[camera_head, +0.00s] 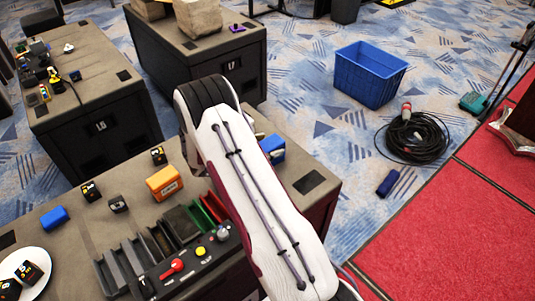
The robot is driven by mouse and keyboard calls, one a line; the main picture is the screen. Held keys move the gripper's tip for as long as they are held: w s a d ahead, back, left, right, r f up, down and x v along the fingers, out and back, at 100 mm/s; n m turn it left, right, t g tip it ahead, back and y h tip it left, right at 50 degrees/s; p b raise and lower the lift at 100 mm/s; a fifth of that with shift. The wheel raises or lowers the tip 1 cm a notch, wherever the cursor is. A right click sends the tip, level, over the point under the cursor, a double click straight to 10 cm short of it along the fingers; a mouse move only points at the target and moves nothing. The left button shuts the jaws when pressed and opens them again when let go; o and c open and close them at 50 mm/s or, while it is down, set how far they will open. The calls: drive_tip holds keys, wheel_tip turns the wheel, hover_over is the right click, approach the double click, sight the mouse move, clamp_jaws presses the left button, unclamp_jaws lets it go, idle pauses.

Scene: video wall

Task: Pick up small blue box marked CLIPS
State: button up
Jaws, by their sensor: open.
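Three small blue things show, and I cannot read CLIPS on any of them. One blue box (272,148) stands on the near table, just right of my white arm, which may hide part of it. Another blue block (54,219) lies at the left of the same table. A darker blue piece (388,183) lies on the carpet to the right. My arm crosses the middle of the view, over the near table. My gripper is not visible.
An orange box (165,183), small black cubes and a slotted rack (119,270) with a red lever are on the near table. A white plate (38,258) is at lower left. A blue crate (368,74) and coiled cable (415,137) are on the floor.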

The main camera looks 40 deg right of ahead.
drive_tip(key=c, duration=1.4)
drive_tip(key=shift+c, duration=0.2)
drive_tip(key=shift+r, duration=0.1)
drive_tip(key=shift+r, duration=4.95)
